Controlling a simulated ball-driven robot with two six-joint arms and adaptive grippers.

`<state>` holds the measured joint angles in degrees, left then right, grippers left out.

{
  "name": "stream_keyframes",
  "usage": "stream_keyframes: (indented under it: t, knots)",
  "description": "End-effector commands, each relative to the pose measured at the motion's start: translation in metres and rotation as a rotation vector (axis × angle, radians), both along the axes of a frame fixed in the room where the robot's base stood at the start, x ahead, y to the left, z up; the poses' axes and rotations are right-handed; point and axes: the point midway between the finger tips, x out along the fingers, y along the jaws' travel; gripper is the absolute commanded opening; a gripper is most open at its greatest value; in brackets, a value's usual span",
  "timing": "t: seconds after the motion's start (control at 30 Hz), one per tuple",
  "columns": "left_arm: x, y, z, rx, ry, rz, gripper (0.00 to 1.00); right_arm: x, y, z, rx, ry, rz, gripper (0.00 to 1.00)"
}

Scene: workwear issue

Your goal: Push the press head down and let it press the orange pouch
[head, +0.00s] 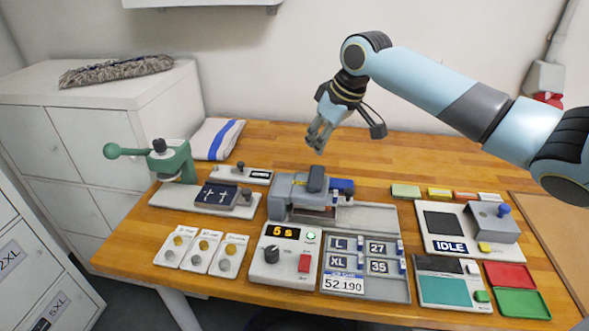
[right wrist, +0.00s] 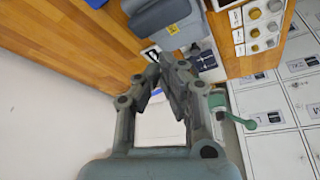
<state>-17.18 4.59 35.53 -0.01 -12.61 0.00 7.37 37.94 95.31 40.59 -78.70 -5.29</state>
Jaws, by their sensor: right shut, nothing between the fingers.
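The grey press head (head: 296,190), with a dark handle pad (head: 317,178) on top, stands at the middle of the bench. It also shows in the right wrist view (right wrist: 165,14), where it bears a yellow label. I cannot make out an orange pouch; the space under the head is mostly hidden. My right gripper (head: 317,142) is shut and empty, in the air above and behind the press, touching nothing. In its wrist view its fingertips (right wrist: 166,62) lie close together below the press head. My left gripper is out of view.
A control box (head: 262,268) reading "5 s", with knob, red switch and green light, stands in front of the press. A green lever press (head: 175,165) stands left. A tray of size tags (head: 395,288) and an IDLE station (head: 483,250) lie right.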

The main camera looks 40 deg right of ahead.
Motion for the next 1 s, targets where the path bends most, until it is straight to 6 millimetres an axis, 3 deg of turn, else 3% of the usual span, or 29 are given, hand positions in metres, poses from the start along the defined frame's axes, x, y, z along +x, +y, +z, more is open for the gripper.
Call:
stream_keyframes:
  t: [0.8, 1.0]
  knots:
    - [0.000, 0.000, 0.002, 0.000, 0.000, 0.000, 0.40, 0.000, 0.000, 0.062, -0.001, 0.001, 0.001, 0.00]
    - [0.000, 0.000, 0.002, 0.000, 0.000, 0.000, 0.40, 0.000, 0.000, 0.069, 0.001, 0.001, 0.000, 0.00]
